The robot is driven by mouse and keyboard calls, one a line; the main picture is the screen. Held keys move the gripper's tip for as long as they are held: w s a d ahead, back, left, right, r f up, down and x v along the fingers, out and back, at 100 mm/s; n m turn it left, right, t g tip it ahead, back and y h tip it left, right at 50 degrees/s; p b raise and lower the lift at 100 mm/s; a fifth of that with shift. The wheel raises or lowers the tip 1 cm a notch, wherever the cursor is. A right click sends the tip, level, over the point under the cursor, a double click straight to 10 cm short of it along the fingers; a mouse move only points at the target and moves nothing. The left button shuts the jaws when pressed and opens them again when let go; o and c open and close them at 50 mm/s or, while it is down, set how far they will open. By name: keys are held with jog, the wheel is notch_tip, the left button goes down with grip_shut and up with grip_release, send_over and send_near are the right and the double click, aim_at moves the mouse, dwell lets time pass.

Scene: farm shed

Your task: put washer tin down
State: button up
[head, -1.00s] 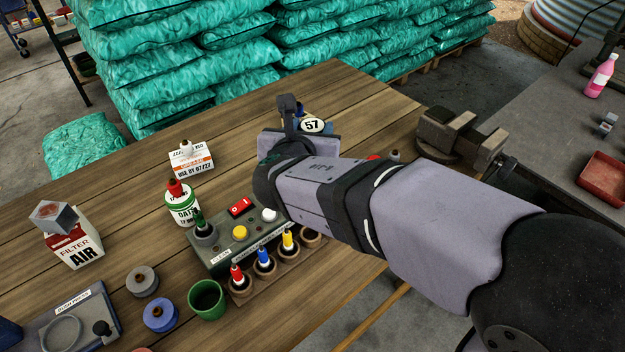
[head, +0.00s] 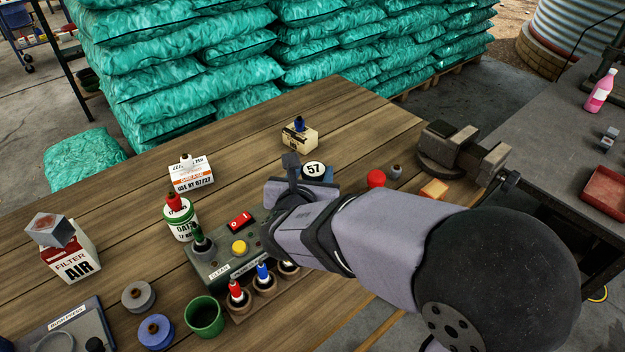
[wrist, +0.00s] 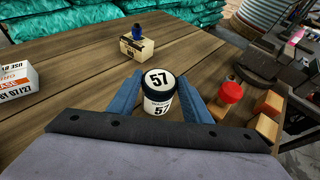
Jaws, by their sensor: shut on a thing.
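The washer tin, as I take it, is a round tin with a white label and a black-rimmed white lid marked 57 (wrist: 159,82). In the head view its lid (head: 314,169) shows just beyond my wrist. My gripper (wrist: 159,86) is shut on it, with one blue finger on each side, and the tin looks upright. Whether its base touches the table (head: 375,125) cannot be told. My arm hides part of the control panel and of the row of holders in the head view.
A red knob (head: 376,179), an orange block (head: 434,189) and a vice (head: 461,148) are to the right. The green-grey control panel (head: 215,262) is close at left. Bare planks lie behind the tin.

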jog(key=shift+f, duration=0.9)
jog(key=shift+f, duration=0.2)
jog(key=o, duration=1.1)
jog(key=shift+r, duration=0.15)
jog(key=shift+r, duration=0.15)
jog(key=d+v, duration=0.1)
jog(key=v, duration=1.1)
jog(key=shift+a, duration=0.45)
jog(key=shift+d, duration=0.1)
